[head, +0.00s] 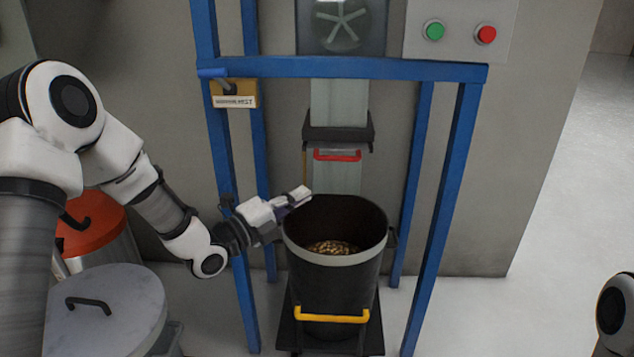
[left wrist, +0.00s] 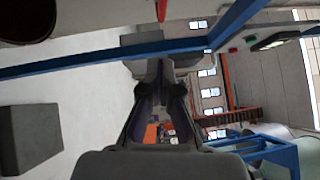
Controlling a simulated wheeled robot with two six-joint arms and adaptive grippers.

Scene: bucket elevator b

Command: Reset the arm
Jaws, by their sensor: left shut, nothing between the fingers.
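My left arm comes in from the left in the head view. Its gripper (head: 297,197) is at the upper left rim of the black bucket, shut and empty. In the left wrist view the gripper's dark fingers (left wrist: 168,92) reach up the middle. My right gripper does not show; only a piece of my right arm is at the lower right edge of the head view.
The black bucket (head: 330,285) holds brown grains (head: 333,248) and stands inside the blue frame (head: 436,220). A grey-lidded bin (head: 125,308) and a red-lidded bin (head: 90,222) stand at the left. A panel has green (head: 435,31) and red (head: 486,35) buttons. Floor at right is clear.

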